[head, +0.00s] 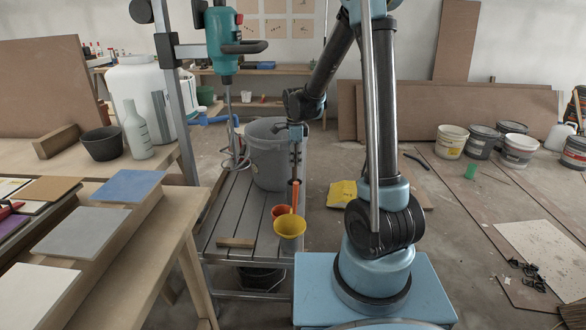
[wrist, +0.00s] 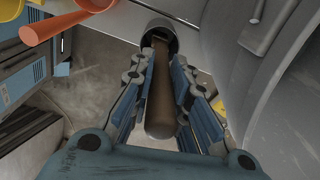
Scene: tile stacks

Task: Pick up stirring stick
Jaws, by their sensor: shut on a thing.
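The stirring stick (wrist: 160,95) shows in the wrist view as a brown rod with a rounded near end. My gripper (wrist: 160,75) has its two fingers closed on either side of it. The far end of the stick runs into a dark round opening (wrist: 160,32); what lies inside is hidden. The stick is too small to make out clearly there.
An orange funnel-like piece (head: 281,211) and a yellow one (head: 289,228) are just below my gripper. The slatted cart (head: 228,215) carries a small wood block (head: 236,243). A green mixer (head: 222,45) stands behind left. A tile bench (head: 150,240) is at left.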

